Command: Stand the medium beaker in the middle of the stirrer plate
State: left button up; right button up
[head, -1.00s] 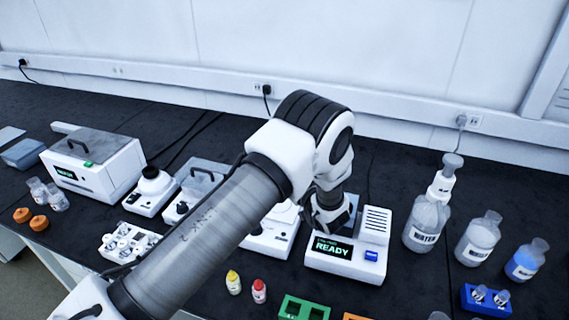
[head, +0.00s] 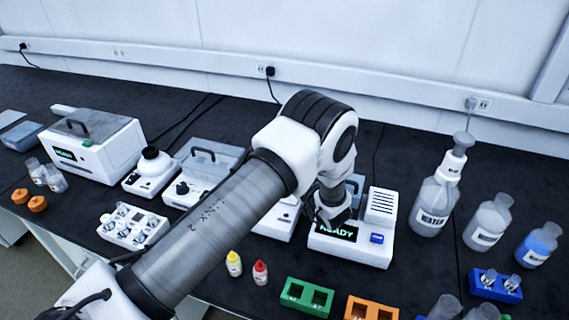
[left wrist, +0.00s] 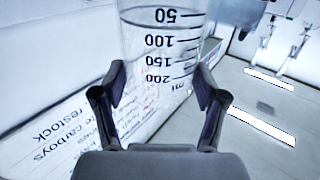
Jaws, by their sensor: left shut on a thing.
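My left gripper (left wrist: 160,85) is shut on a clear beaker (left wrist: 160,45) with black graduations from 50 to 200 ml. The markings are upside down in the left wrist view, and the fingers are on either side of the glass. In the head view my left gripper (head: 333,208) is over or beside the white device with the green READY display (head: 340,233); the beaker in it is hidden there. A white device (head: 276,224), mostly behind my arm, stands just left of it; I cannot tell whether either is the stirrer plate. My right gripper is not in view.
A WATER bottle (head: 432,208) and other bottles stand to the right. Green (head: 307,295) and orange (head: 370,310) racks, small dropper bottles (head: 234,264) and clear glassware (head: 445,308) are at the front. More white devices (head: 95,150) stand at the left.

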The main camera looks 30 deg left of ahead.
pick_arm(q)
jog(key=shift+f+b, duration=0.4)
jog(key=shift+f, duration=0.15)
jog(key=o, duration=1.3)
jog(key=shift+o, duration=0.2)
jog(key=shift+r, duration=0.15)
